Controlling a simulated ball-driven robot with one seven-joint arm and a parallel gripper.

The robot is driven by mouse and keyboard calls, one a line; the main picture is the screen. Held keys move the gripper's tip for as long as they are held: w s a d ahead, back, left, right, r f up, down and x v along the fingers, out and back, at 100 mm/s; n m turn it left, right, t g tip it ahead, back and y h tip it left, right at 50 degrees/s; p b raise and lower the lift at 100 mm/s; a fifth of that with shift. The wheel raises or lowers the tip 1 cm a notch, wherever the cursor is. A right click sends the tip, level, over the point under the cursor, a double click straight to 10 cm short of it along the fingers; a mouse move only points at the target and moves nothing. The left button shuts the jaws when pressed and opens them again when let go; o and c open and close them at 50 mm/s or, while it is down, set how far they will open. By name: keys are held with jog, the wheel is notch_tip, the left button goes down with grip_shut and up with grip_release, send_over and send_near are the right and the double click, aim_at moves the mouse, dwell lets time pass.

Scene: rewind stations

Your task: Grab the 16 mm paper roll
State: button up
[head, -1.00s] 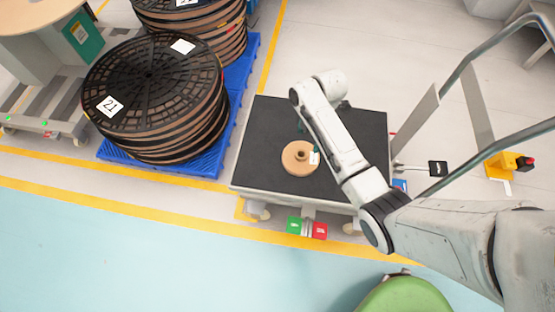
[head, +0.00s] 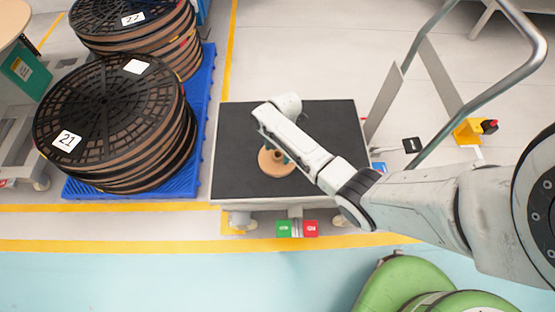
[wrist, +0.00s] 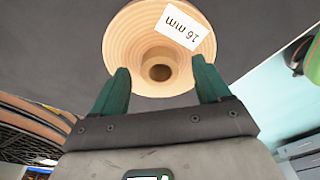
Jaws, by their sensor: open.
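The 16 mm paper roll (head: 270,164) is a tan disc with a raised hollow core, lying flat on the black top of a cart (head: 235,150). In the wrist view the roll (wrist: 130,50) fills the upper middle, and its white label reads "16 mm" upside down. My gripper (wrist: 160,78) has two green fingers, spread apart with the roll's core seen between their tips. I cannot tell whether the fingers touch the roll. In the head view my arm hides part of the roll, and the gripper is mostly hidden.
Large black-and-brown reels, marked 21 (head: 115,110) and 22 (head: 135,35), are stacked on a blue pallet (head: 200,130) left of the cart. A metal handrail (head: 500,75) stands to the right.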

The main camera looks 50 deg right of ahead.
jog(key=shift+f, duration=0.4)
jog(key=c, duration=1.2)
jog(key=shift+c, duration=0.3)
jog(key=shift+r, duration=0.15)
